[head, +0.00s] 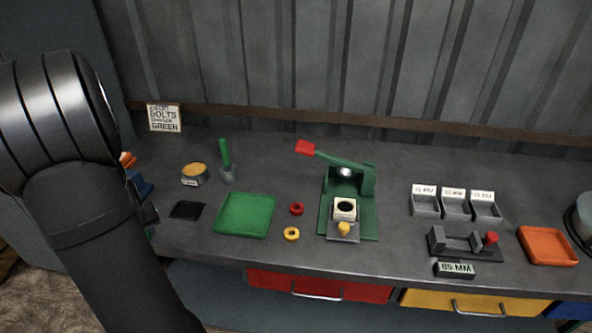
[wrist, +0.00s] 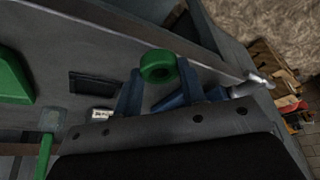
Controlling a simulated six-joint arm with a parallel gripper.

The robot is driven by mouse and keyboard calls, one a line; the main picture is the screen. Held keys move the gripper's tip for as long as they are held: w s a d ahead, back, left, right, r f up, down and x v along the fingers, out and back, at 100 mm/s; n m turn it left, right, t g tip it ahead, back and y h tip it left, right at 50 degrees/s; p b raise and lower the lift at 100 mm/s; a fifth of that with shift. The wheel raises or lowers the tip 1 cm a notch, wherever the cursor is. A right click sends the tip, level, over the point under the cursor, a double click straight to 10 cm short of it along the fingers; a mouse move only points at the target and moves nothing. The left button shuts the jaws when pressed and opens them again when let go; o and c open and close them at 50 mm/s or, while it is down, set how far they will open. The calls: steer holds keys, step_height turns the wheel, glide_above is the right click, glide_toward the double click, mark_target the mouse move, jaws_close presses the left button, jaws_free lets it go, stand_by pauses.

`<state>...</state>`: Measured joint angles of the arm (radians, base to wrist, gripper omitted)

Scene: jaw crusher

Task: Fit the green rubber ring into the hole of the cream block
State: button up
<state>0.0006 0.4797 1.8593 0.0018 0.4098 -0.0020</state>
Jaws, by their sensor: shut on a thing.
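The green rubber ring (wrist: 158,66) is held between the two blue fingertips of my gripper (wrist: 160,76) in the wrist view. In the head view my gripper (head: 138,183) is mostly hidden behind my own arm at the left end of the bench, and I cannot make out the ring there. The cream block (head: 337,215) sits in the green press near the middle of the bench, well to the right of my gripper. Its round dark hole faces up and looks empty.
The press (head: 368,208) has a red-tipped lever (head: 306,148) raised above the block. A red ring (head: 297,209) and a yellow ring (head: 291,234) lie left of it.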

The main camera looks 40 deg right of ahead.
steer(key=s+d+r+m+h, duration=0.1)
steer(key=s+d+r+m, duration=0.15)
steer(key=d, duration=0.85)
steer(key=s+d+r+m+h, duration=0.15)
steer(key=s+d, duration=0.25)
steer(key=d, duration=0.7)
steer(key=s+d+r+m, duration=0.3)
steer(key=s+d, duration=0.1)
steer(key=d, duration=0.7)
steer(key=s+d+r+m+g+h, duration=0.1)
steer(key=s+d+r+m, duration=0.2)
steer(key=s+d, duration=0.75)
steer(key=s+d+r+m+g+h, duration=0.1)
steer(key=s+d+r+m+g, duration=0.15)
steer(key=s+d, duration=0.8)
glide_above(346, 206)
steer(key=a, duration=0.1)
steer(key=shift+m+t, duration=0.35)
steer(key=shift+t, duration=0.1)
steer(key=f, duration=0.6)
steer(key=shift+s+a+f, duration=0.1)
steer(key=shift+s+f, duration=0.15)
steer(key=shift+y, duration=0.25)
step_height(346, 206, down, 4)
steer(key=shift+f, duration=0.1)
